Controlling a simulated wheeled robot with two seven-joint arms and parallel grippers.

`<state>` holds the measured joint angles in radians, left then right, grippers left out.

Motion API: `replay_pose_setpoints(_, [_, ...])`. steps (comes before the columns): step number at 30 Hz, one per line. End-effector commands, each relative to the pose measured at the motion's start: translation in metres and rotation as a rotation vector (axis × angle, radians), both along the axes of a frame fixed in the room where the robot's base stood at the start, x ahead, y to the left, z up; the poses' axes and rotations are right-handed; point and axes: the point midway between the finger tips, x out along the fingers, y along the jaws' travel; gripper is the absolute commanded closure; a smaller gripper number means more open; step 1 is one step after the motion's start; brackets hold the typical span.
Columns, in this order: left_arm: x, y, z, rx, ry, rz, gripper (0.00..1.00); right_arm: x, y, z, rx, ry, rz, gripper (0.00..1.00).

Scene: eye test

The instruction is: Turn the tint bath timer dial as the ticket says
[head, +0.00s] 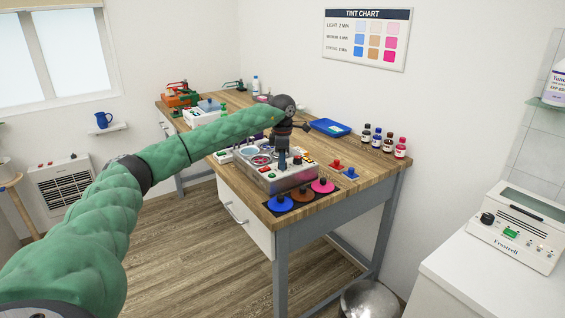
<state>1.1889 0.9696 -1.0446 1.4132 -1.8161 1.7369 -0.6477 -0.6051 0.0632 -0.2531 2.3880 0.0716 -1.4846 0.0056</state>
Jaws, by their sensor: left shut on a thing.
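The tint bath (290,181) is a pale metal box with round wells of pale and reddish liquid, standing on the wooden workbench. My left gripper (283,165) points down at its top, to the right of the wells. Its fingers are shut on what looks like the timer dial, which the fingers mostly hide. I cannot read the dial's mark or setting. I cannot make out a ticket. The tint chart (366,40) on the wall lists light, medium and a third strength with minutes; its lower lines are too small to read surely. My right gripper is not in view.
Blue (279,204), brown (301,196) and pink (322,186) knobbed discs lie before the bath at the workbench (381,173) edge. A blue tray (330,127) and several small bottles (388,145) stand behind. A white machine (516,226) is on the right counter.

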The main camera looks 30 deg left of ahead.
Motion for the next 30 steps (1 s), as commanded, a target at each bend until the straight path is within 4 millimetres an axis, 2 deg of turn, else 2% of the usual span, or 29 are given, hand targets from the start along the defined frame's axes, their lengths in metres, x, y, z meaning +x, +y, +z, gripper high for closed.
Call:
replay_pose_setpoints(19, [0.0009, 0.0015, 0.0031, 0.000, -0.004, -0.045, 0.94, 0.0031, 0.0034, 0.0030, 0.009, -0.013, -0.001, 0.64])
replay_pose_setpoints(20, [0.0009, 0.0015, 0.0031, 0.001, -0.005, -0.045, 0.65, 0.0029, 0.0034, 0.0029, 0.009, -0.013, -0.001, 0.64])
replay_pose_setpoints(22, [0.0008, 0.0013, 0.0030, 0.000, -0.004, -0.045, 0.51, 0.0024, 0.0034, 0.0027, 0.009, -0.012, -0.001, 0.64])
replay_pose_setpoints(30, [0.0004, 0.0005, 0.0013, 0.000, -0.002, -0.046, 0.49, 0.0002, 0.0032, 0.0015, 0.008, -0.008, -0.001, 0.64])
